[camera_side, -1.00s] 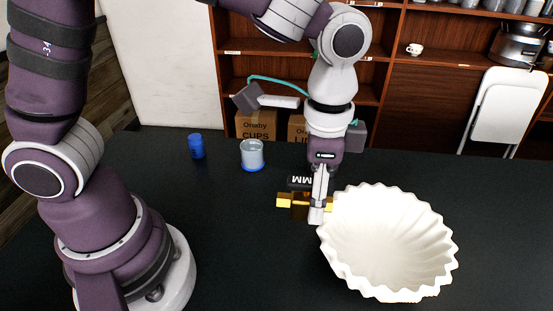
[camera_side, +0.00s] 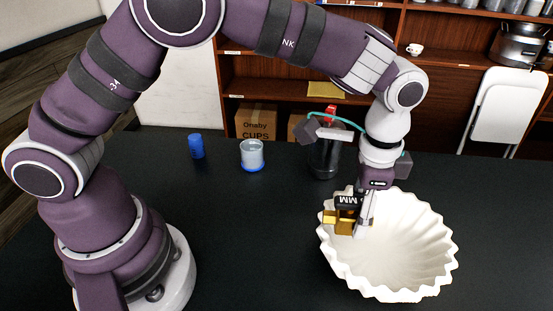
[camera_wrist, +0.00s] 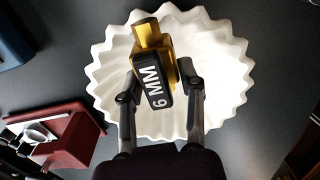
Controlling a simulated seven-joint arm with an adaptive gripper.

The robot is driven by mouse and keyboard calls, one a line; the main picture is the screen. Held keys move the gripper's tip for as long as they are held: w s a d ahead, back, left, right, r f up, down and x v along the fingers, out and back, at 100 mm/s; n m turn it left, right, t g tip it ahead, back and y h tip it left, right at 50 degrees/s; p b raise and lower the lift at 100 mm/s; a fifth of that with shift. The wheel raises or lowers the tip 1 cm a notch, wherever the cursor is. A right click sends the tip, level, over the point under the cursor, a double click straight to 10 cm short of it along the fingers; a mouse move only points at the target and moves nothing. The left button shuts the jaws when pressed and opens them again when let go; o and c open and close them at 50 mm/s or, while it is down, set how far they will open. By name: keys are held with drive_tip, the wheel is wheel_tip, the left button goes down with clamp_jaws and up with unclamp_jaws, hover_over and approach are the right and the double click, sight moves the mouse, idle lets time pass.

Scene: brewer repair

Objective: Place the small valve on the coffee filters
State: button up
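The small valve (camera_side: 343,217) is brass-yellow with a black block lettered "6 MM". My gripper (camera_side: 362,226) is shut on it and points down. In the wrist view the valve (camera_wrist: 155,58) sits between the two fingers of my gripper (camera_wrist: 160,95). The coffee filters (camera_side: 415,255) form a white, fluted bowl shape on the dark table. The valve is over the left, far part of the filters in the side view. The wrist view shows the filters (camera_wrist: 215,65) behind and around the valve. I cannot tell whether the valve touches them.
A blue cup (camera_side: 196,146) and a clear container with a blue base (camera_side: 252,156) stand at the table's back left. A dark cylinder with a red top (camera_side: 325,157) stands behind my gripper. The table left of the filters is clear.

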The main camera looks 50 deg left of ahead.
sight(361, 200)
drive_tip(key=o, duration=0.4)
wheel_tip(361, 200, up, 11)
drive_tip(key=shift+r, duration=0.15)
drive_tip(key=s+a+r+n+t, duration=0.2)
drive_tip(key=a+n, duration=0.1)
drive_tip(key=a, duration=0.2)
drive_tip(key=s+a+r+n+t, duration=0.1)
drive_tip(key=s+a+r+n, duration=0.15)
drive_tip(key=a, duration=0.35)
drive_tip(key=s+a+f+n+t, duration=0.1)
drive_tip(key=s, duration=0.1)
drive_tip(key=s+a+f+n, duration=0.1)
drive_tip(key=s+a+f, duration=0.1)
drive_tip(key=s+a+f+n+t, duration=0.1)
drive_tip(key=s+a, duration=0.1)
drive_tip(key=s, duration=0.1)
drive_tip(key=shift+a+f+n+t, duration=0.25)
drive_tip(key=shift+t, duration=0.05)
